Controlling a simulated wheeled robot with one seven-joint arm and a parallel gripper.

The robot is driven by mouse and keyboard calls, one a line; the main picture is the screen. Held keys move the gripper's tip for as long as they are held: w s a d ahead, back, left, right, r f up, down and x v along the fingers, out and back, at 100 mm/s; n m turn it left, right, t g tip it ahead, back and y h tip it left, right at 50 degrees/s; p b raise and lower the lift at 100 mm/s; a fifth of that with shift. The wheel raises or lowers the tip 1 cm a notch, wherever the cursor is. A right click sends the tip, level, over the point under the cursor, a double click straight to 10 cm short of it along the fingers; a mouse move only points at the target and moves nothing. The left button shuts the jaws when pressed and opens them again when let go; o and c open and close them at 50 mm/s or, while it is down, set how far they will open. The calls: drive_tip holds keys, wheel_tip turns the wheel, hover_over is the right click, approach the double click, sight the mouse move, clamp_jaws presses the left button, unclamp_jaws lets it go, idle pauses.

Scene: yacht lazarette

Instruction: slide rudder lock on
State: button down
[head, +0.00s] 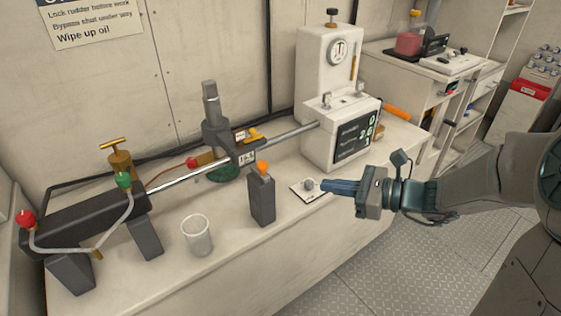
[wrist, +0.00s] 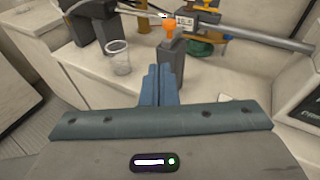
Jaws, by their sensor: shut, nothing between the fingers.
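A dark grey upright block with an orange knob (head: 262,197) stands on the bench, below and in front of a silver rod (head: 175,178); it looks like the rudder lock, though no label confirms this. The rod runs from a black cylinder (head: 85,214) on the left through a dark collar marked with a number (head: 243,156). My gripper (head: 325,186) is shut and empty, right of the block and above the bench. In the wrist view the blue fingers (wrist: 163,72) are together, pointing towards the block (wrist: 171,56), apart from it in the head view.
A clear cup (head: 197,237) stands left of the block. A small white card with a round grey object (head: 309,190) lies near my fingertips. A white machine with a dark display (head: 340,130) stands behind. The front bench edge is clear.

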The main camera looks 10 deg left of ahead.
sight(267, 166)
drive_tip(key=shift+w+d+r+m+t+y, duration=0.15)
drive_tip(key=shift+w+r+m+t+y, duration=0.2)
drive_tip(key=shift+w+m+t, duration=0.2)
drive_tip(key=shift+g, duration=0.25)
drive_tip(key=x, duration=1.4)
drive_tip(key=shift+w+f+b, duration=0.1)
drive_tip(key=shift+w+b, duration=0.05)
drive_tip(key=shift+b, duration=0.25)
